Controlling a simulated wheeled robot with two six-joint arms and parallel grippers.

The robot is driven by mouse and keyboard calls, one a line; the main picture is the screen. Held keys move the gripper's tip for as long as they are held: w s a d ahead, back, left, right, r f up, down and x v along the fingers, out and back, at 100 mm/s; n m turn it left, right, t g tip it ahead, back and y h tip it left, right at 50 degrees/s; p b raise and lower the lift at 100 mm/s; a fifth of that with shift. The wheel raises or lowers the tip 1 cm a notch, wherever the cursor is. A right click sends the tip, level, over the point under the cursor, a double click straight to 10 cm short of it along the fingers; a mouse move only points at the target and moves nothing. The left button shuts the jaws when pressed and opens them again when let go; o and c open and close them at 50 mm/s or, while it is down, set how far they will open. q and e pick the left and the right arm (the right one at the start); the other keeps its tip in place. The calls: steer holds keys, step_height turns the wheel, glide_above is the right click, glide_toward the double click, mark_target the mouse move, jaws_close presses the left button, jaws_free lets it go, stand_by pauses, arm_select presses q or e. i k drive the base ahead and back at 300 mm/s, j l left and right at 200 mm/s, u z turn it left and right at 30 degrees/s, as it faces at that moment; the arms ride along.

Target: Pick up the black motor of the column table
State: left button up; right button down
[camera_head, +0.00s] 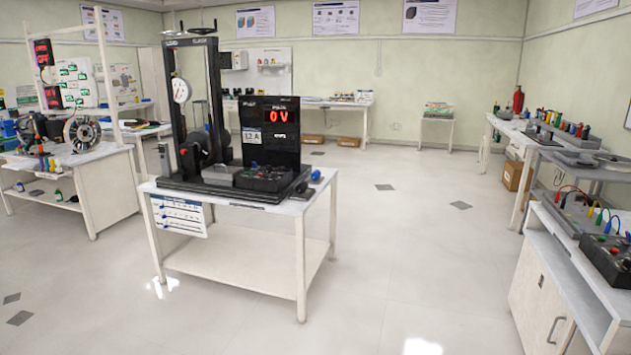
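A white table (235,248) with a lower shelf stands in the middle of the room. On it is a black column rig (163,95) with a round white dial gauge (181,90). A dark rounded body that looks like the black motor (213,147) sits low between the uprights, but its outline merges with the dark frame. A black display box (270,130) showing "0 V" and a low black control unit (264,179) stand to its right. Neither of my grippers is in view.
Another equipment bench (100,195) stands at the left. Benches with coloured leads (560,290) and devices line the right side. A long table (340,104) and a small table (437,122) stand at the back. The floor (410,240) between the central table and right benches is clear.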

mark_target(302, 189)
steer(key=i+j+u, duration=0.1)
steer(key=i+j, duration=0.3)
steer(key=j, duration=0.15)
steer(key=i+j, duration=0.35)
steer(key=j, duration=0.2)
steer(key=i+j+u, duration=0.15)
steer(key=i+j, duration=0.25)
steer(key=j, duration=0.15)
steer(key=i+l+z, duration=0.15)
steer(key=i+z, duration=0.8)
steer(key=i+j+z, duration=0.25)
steer(key=i+z, duration=0.2)
steer(key=i+l+z, duration=0.15)
steer(key=i+z, duration=0.15)
steer(key=i, duration=0.55)
steer(key=i+z, duration=0.35)
steer(key=i, duration=0.45)
steer(key=i+u, duration=0.45)
steer(key=i+l+u, duration=0.15)
steer(key=i+u, duration=0.15)
steer(key=u, duration=0.2)
steer(key=i+l+u, duration=0.3)
steer(key=u, duration=0.15)
